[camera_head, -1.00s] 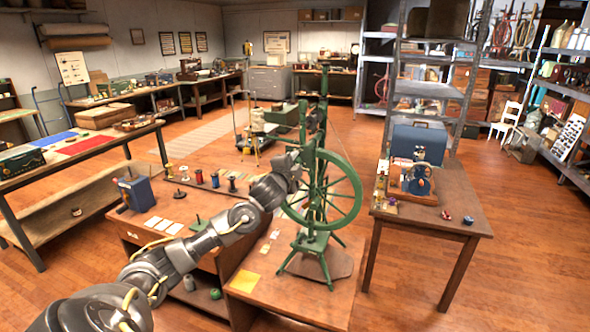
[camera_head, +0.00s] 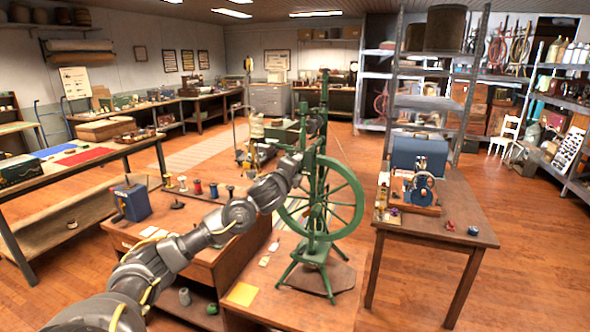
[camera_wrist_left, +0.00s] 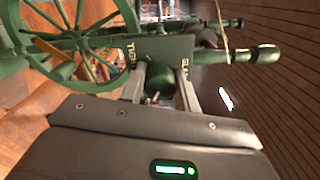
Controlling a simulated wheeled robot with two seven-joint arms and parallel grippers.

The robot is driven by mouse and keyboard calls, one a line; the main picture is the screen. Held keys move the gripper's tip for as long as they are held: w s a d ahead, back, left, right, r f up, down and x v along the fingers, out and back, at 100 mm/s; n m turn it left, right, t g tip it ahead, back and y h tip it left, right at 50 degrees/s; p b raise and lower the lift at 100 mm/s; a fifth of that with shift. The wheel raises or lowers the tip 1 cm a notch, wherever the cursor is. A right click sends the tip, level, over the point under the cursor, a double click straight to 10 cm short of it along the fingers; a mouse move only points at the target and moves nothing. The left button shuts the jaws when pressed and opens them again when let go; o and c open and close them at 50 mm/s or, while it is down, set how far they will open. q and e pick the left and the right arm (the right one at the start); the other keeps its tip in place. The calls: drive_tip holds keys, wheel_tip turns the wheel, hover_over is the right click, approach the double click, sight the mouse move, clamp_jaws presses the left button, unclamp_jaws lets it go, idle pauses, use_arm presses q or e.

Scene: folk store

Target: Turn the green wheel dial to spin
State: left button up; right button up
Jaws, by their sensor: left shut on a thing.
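A green spinning wheel (camera_head: 353,221) stands upright on a low wooden table in the head view, with a large spoked wheel on its right side. In the left wrist view its spoked rim (camera_wrist_left: 128,12) is at the upper left. A green bar (camera_wrist_left: 165,48) there carries partly hidden lettering, "TIGH" on the left and "SL" on the right. My left gripper (camera_wrist_left: 159,90) is shut on a dark green round knob (camera_wrist_left: 160,76) in front of this bar, one finger on each side. In the head view my left arm reaches the wheel's upper left; its fingertips are hidden. My right gripper is not in view.
A yellow card (camera_head: 242,294) lies at the low table's front left. A desk with a blue box (camera_head: 136,203) and several spools stands left. A side table (camera_head: 462,225) with a blue sewing machine (camera_head: 420,186) stands right. Open floor lies between it and the shelves.

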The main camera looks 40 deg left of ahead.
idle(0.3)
use_arm(q)
drive_tip(key=o, duration=1)
drive_tip(key=shift+s+f, duration=0.1)
drive_tip(key=shift+s, duration=0.1)
drive_tip(key=b+v, duration=0.2)
drive_tip(key=v, duration=0.8)
drive_tip(key=shift+s+d+b, duration=0.15)
drive_tip(key=shift+s+b, duration=0.05)
drive_tip(key=shift+b, duration=0.15)
